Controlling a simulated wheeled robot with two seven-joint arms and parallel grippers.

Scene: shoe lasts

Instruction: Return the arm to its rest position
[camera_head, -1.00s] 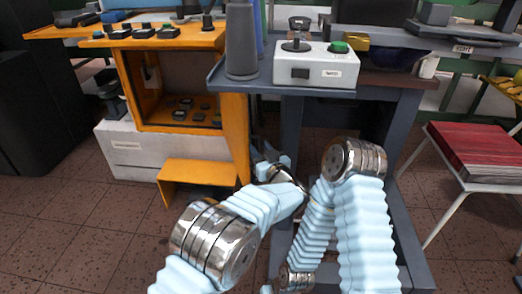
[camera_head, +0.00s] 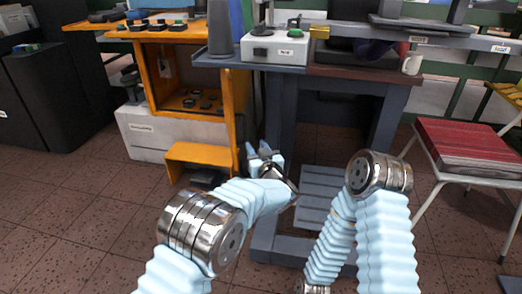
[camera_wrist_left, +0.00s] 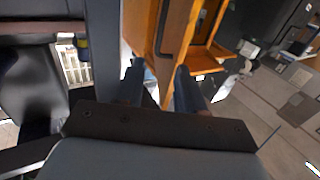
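My left arm comes in from the lower left of the head view. Its gripper (camera_head: 264,156) is over the floor between the orange cabinet and the grey bench. In the left wrist view its two dark fingers (camera_wrist_left: 160,88) stand apart with nothing held between them; an orange panel edge shows behind the gap. My right arm is bent, with its silver joint (camera_head: 380,173) at centre right and its forearm running down to the bottom edge. The right gripper is out of the frame.
The orange cabinet (camera_head: 237,105) with an orange step (camera_head: 200,154) stands left of my left gripper. The grey bench (camera_head: 388,122) carries a white button box (camera_head: 274,49) and a grey cone (camera_head: 221,30). A red-topped stool (camera_head: 465,143) stands right. Floor at lower left is clear.

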